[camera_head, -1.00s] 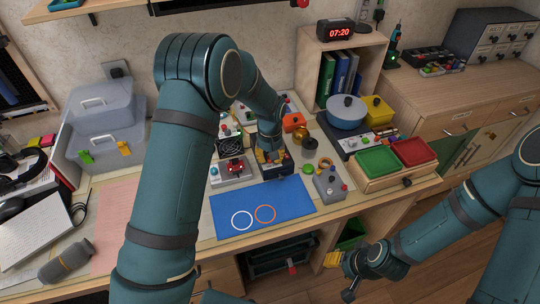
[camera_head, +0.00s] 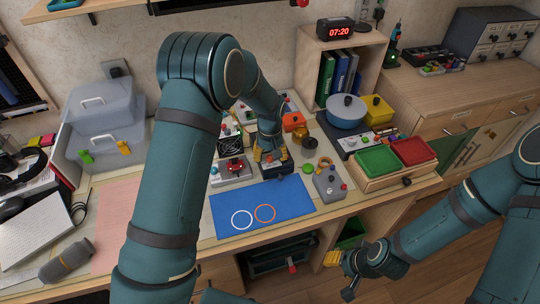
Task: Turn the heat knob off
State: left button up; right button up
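My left gripper (camera_head: 270,155) points down over a small black box (camera_head: 276,172) in the middle of the desk, just behind the blue mat. Its yellow fingertips show on both sides of the box's top and hide most of it, so I cannot make out a knob there or whether the fingers touch one. A hotplate-like panel with small knobs (camera_head: 352,143) stands to the right under a blue pot (camera_head: 346,111); which knob is for heat is too small to tell.
A blue mat (camera_head: 292,192) with two rings lies in front. A grey box with a red part (camera_head: 232,171) is left of the gripper, a grey button box (camera_head: 328,184) right. Green and red trays (camera_head: 379,161) stand farther right. Several small devices crowd the back.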

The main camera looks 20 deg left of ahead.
aim_at(270, 156)
pick_arm(q)
notch_tip(270, 156, up, 12)
dwell(0.6)
dwell(0.5)
